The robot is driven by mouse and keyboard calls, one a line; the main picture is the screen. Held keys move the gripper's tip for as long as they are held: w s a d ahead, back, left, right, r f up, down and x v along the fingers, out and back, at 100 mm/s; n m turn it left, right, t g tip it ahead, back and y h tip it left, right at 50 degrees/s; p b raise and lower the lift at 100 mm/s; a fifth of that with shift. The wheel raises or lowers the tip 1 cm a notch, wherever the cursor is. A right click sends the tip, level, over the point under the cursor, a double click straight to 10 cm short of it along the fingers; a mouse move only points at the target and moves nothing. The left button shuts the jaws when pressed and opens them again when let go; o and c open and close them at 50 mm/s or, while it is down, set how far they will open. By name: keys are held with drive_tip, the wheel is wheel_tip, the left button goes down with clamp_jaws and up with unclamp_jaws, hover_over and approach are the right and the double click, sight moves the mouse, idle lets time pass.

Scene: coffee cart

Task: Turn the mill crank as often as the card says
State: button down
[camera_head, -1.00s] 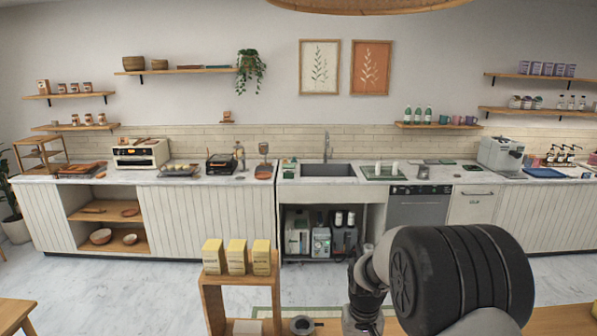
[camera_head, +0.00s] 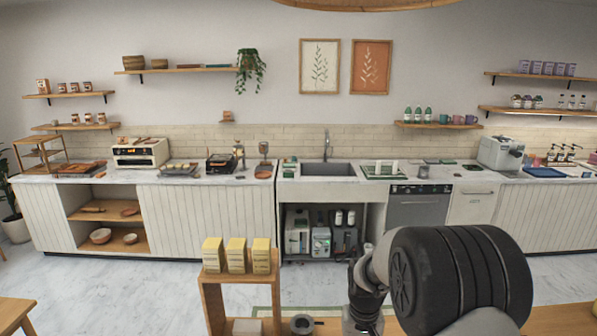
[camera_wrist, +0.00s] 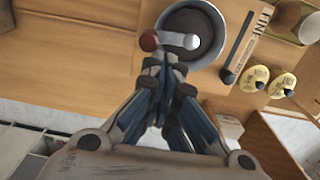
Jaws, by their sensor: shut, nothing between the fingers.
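The mill (camera_wrist: 216,44) shows in the wrist view as a round grey body with a dark top. Its pale crank arm (camera_wrist: 178,41) reaches left to a dark red knob (camera_wrist: 150,40). My gripper (camera_wrist: 161,64) is shut and empty, with its tips just below the knob; I cannot tell whether they touch it. In the head view the mill (camera_head: 302,325) is cut by the bottom edge, left of my gripper (camera_head: 363,322). I cannot make out a card with a readable number.
A wooden rack (camera_head: 211,294) with yellow packs (camera_head: 236,256) on top stands left of the mill. In the wrist view a dark rod (camera_wrist: 238,52), two yellow round-looking items (camera_wrist: 256,77) and a brown container (camera_wrist: 297,20) lie right of the mill. Bare wood (camera_wrist: 75,50) shows to its left.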

drive_tip(key=shift+f+b, duration=0.8)
drive_tip(key=shift+f, duration=0.45)
drive_tip(key=shift+r, duration=0.15)
drive_tip(key=shift+r+p, duration=0.6)
drive_tip(key=shift+r, duration=0.15)
drive_tip(key=shift+d, duration=0.1)
idle(0.3)
drive_tip(key=shift+w, duration=0.5)
wheel_tip(320, 180, up, 7)
drive_tip(key=p, duration=0.4)
drive_tip(key=shift+p, duration=0.35)
